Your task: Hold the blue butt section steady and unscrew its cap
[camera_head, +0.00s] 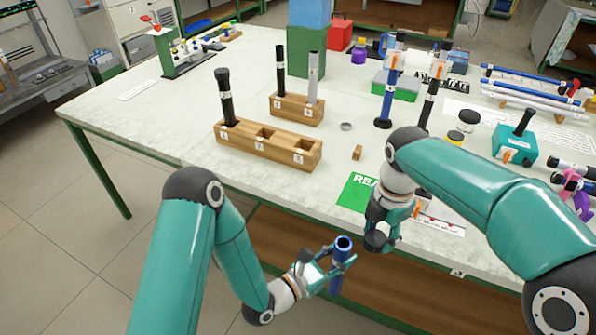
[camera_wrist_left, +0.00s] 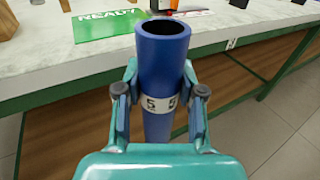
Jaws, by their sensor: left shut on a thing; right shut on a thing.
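The blue butt section (camera_head: 340,268) is held upright in front of the table edge by my left gripper (camera_head: 326,268), whose fingers are shut on its sides. In the left wrist view the butt section (camera_wrist_left: 163,62) shows an open, hollow top and a white band marked 5 between the fingers (camera_wrist_left: 160,92). No cap sits on it. My right gripper (camera_head: 380,238) is above and right of the tube, apart from it, near the table's front edge. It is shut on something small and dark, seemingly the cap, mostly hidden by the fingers.
A green READY card (camera_head: 356,192) lies on the table behind my right gripper. Wooden holders (camera_head: 268,152) with upright rods stand further back. A small metal ring (camera_head: 346,126) and wooden block (camera_head: 357,152) lie mid-table. Jars, a teal box (camera_head: 514,148) and several rods crowd the right side.

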